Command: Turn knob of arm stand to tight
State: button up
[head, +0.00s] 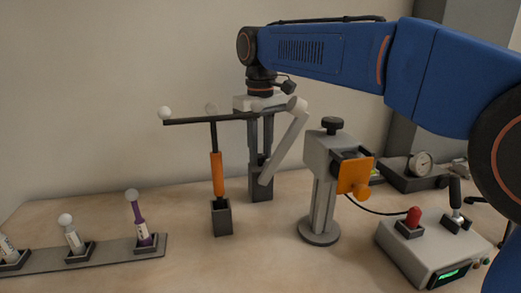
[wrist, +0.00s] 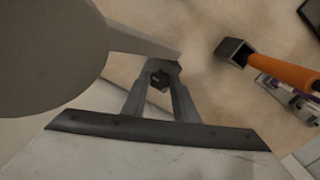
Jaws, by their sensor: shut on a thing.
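The arm stand appears to be the grey jointed arm (head: 284,143), with a pale elbow (head: 297,104) and a dark upright base (head: 260,190). In the wrist view its large rounded grey part (wrist: 45,50) fills the upper left. My gripper (head: 260,154) points straight down over the dark base in the head view, behind the sloping grey link. In the wrist view my gripper (wrist: 160,72) is shut with its fingertips around a small dark knob (wrist: 158,81). The knob's marking and turn position are not readable; the knob is mostly hidden in the head view.
An orange rod (head: 217,175) with a dark crossbar stands close left. A grey stand (head: 318,190) with a black top knob (head: 332,124) and orange plate is close right. A control box (head: 420,255) lies front right. A rack (head: 105,262) of several ball-topped pieces lies left.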

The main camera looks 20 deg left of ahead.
aim_at(260, 155)
jog(key=shift+m, duration=1.1)
jog(key=o, duration=1.1)
jog(key=shift+c, duration=0.2)
notch_tip(260, 155, up, 17)
jog(key=shift+r, duration=0.2)
